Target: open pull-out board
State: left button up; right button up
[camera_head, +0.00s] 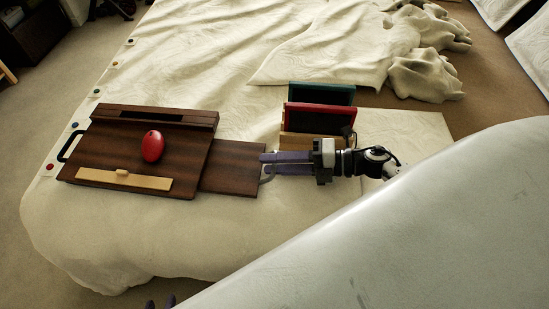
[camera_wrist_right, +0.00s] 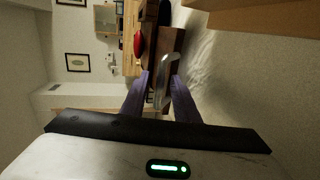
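A dark wooden lap desk (camera_head: 195,155) lies on the bed at the left. Its pull-out board (camera_head: 232,170) sticks out to the right, with a pale curved handle (camera_head: 266,179) on its outer edge. My right gripper (camera_head: 265,162) is at that handle. Its two purple fingers show a gap between them, and the handle (camera_wrist_right: 166,68) appears between or just past the fingertips (camera_wrist_right: 159,78) in the wrist view. I cannot tell whether they touch it. Only the purple fingertips of my left gripper (camera_head: 160,302) show at the bottom edge of the head view.
A red oval object (camera_head: 153,146) and a light wooden strip (camera_head: 123,179) are on the lap desk. A black handle (camera_head: 68,147) is on its left side. Green (camera_head: 322,92) and red (camera_head: 319,117) upright items stand behind my right gripper. Bare bedding lies in front of the desk.

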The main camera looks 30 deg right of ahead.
jog(key=shift+s+d, duration=0.1)
jog(key=shift+s, duration=0.05)
jog(key=v, duration=1)
dwell(0.4)
